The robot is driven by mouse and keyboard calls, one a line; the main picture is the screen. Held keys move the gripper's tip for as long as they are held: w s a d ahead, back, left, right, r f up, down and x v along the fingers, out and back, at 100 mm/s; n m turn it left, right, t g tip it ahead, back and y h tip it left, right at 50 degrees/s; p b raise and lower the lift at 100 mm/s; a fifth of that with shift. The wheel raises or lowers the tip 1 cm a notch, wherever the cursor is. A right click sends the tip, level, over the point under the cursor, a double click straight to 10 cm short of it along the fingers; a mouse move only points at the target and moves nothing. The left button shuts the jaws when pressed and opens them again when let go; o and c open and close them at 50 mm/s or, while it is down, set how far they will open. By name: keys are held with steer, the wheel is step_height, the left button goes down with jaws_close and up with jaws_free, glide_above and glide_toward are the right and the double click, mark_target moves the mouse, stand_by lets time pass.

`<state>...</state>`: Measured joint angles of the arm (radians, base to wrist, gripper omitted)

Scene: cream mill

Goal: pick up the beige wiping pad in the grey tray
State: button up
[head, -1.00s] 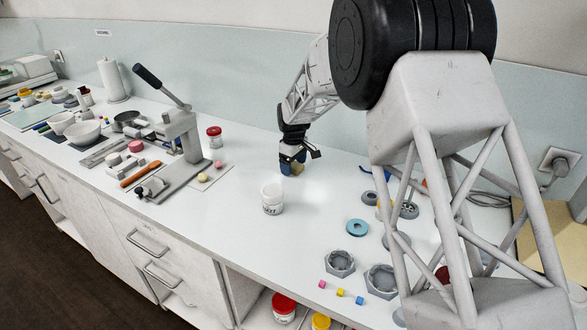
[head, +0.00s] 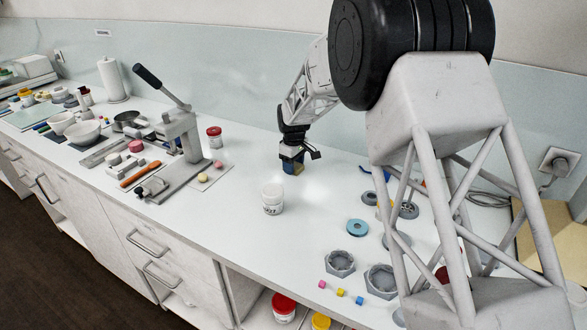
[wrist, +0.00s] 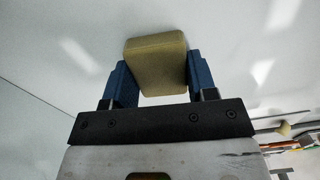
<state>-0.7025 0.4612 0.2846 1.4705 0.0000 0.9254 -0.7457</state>
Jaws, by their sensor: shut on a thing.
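My gripper (head: 292,168) is above the white bench in the head view, behind the white jar. It is shut on a beige block-shaped pad (wrist: 157,66), which fills the space between the two blue fingers in the wrist view. I do not see a grey tray under or around the pad.
A white jar (head: 272,199) stands in front of my gripper. A lever press (head: 182,135) and a red-lidded jar (head: 215,137) stand to the left. Grey hexagonal pieces (head: 340,263), a blue ring (head: 357,228) and small coloured cubes (head: 341,292) lie to the right front.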

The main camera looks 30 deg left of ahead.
steer(key=shift+r, duration=0.15)
steer(key=shift+r, duration=0.5)
steer(key=shift+s+d+r, duration=0.1)
steer(key=shift+s+r, duration=0.05)
steer(key=shift+r, duration=0.45)
steer(key=shift+s+d+r, duration=0.1)
steer(key=shift+r, duration=0.45)
steer(key=s+d, duration=0.3)
steer(key=s, duration=0.1)
steer(key=s+d+r, duration=0.1)
steer(key=s+d, duration=0.2)
steer(key=s, duration=0.1)
steer(key=s+d, duration=0.3)
steer(key=shift+s+d+r, duration=0.2)
steer(key=shift+s+d, duration=0.2)
